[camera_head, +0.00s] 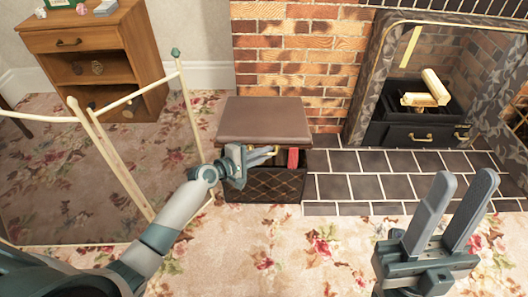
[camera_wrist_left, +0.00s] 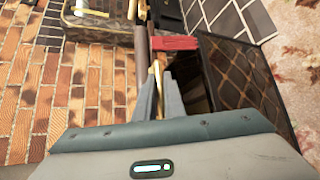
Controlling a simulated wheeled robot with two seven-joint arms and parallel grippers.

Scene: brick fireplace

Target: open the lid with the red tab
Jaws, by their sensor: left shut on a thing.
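The box (camera_head: 265,184), dark with a lattice pattern, stands on the carpet against the hearth. Its brown padded lid (camera_head: 265,118) is raised, with a dark gap below its front edge. The red tab (camera_head: 293,157) is at the lid's front edge, right of my left fingertips; in the left wrist view the tab (camera_wrist_left: 172,43) lies just beyond them. My left gripper (camera_head: 270,154) is at the lid's front edge, its fingers closed on that edge, also seen in the left wrist view (camera_wrist_left: 158,80). My right gripper (camera_head: 460,190) is open and empty over the carpet at the right.
A tiled hearth (camera_head: 370,180) and a fireplace (camera_head: 425,100) with a dark grate lie to the right. A cream-framed screen (camera_head: 120,165) stands left of the box, close to my left arm. A wooden cabinet (camera_head: 100,45) is behind it. The front carpet is clear.

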